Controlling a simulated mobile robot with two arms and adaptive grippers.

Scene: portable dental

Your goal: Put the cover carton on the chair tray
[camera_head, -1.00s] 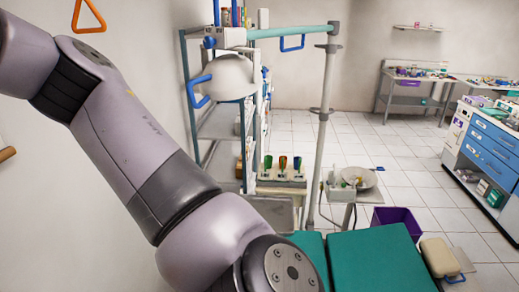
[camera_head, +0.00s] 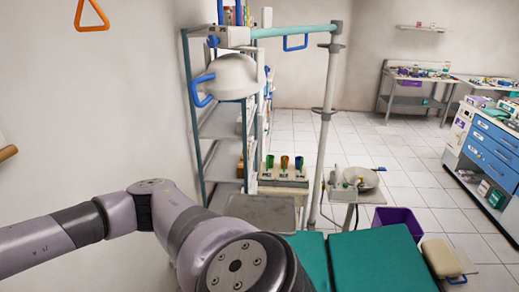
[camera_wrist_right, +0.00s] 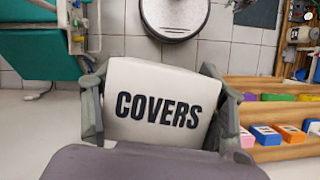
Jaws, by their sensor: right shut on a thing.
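The cover carton (camera_wrist_right: 155,105) is a white box with "COVERS" in black letters. In the right wrist view it sits between the two fingers of my right gripper (camera_wrist_right: 158,80), which is shut on its sides. The carton and the right gripper do not show in the head view. A bare grey metal tray (camera_head: 262,209), which looks like the chair tray, is left of the teal chair (camera_head: 375,262) in the head view. My arm hides part of the chair's near left side. My left gripper is not in view.
A blue-framed shelf rack (camera_head: 218,125) and a lamp pole (camera_head: 325,130) stand behind the tray. A stand with a round basin (camera_head: 360,178) and a purple bin (camera_head: 398,219) are to the right. Wooden shelves with coloured boxes (camera_wrist_right: 290,133) are right of the carton.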

